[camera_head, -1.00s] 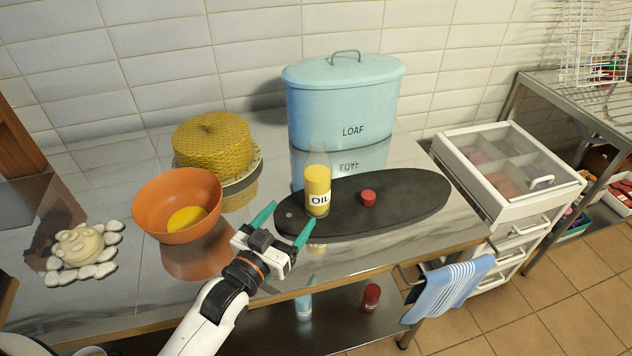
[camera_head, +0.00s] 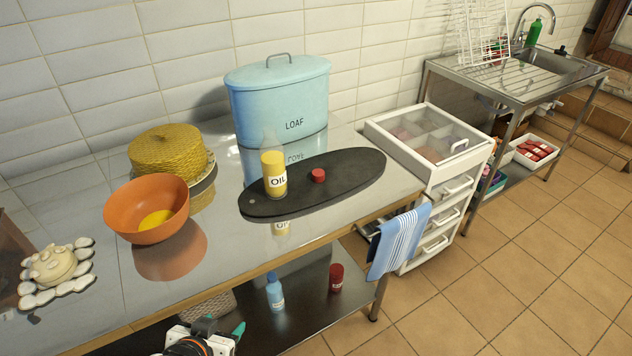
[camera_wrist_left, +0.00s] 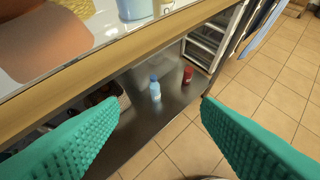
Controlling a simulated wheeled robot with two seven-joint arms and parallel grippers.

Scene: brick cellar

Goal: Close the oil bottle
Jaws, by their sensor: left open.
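The oil bottle (camera_head: 273,175) stands upright on a dark oval board on the steel table. It has yellow contents, an "OIL" label and a clear top with no cap seen on it. A small red cap (camera_head: 318,175) lies on the board just right of the bottle, apart from it. My left gripper (camera_head: 222,331) is at the bottom edge of the head view, in front of the table and well below the bottle. In the left wrist view its green fingers (camera_wrist_left: 160,140) are spread with nothing between them. My right gripper is not in view.
The dark board (camera_head: 352,172) lies before a blue loaf bin (camera_head: 280,100). An orange bowl (camera_head: 147,208) and a yellow woven basket (camera_head: 167,153) stand left. A blue bottle (camera_head: 275,291) and a red container (camera_head: 336,278) stand on the lower shelf. The table's front edge (camera_head: 240,282) lies above my left gripper.

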